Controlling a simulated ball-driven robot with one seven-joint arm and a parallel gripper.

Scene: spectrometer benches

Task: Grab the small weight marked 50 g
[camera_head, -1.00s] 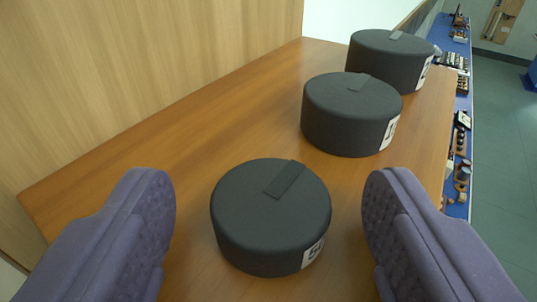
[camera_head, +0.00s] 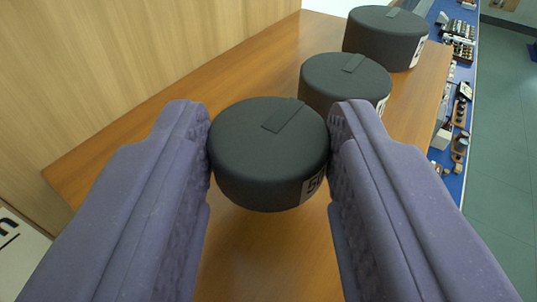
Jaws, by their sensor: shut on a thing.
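Three dark grey round weights stand in a row on a wooden surface. The nearest weight (camera_head: 262,155) is between the two purple fingers of my gripper (camera_head: 268,150), which is shut on it, one finger against each side. This weight has a flat strip on top and a white label on its lower right side, partly covered by the right finger; the visible part seems to start with a 5, and the rest cannot be read. The middle weight (camera_head: 345,80) stands just behind it. The farthest weight (camera_head: 385,38) is at the top right. Their labels are not legible.
The wooden surface (camera_head: 150,145) is bare to the left of the weights. A wooden panel (camera_head: 90,70) rises along the left. To the right, beyond the surface's edge, a blue bench (camera_head: 452,185) holds several small items above a green floor (camera_head: 505,150).

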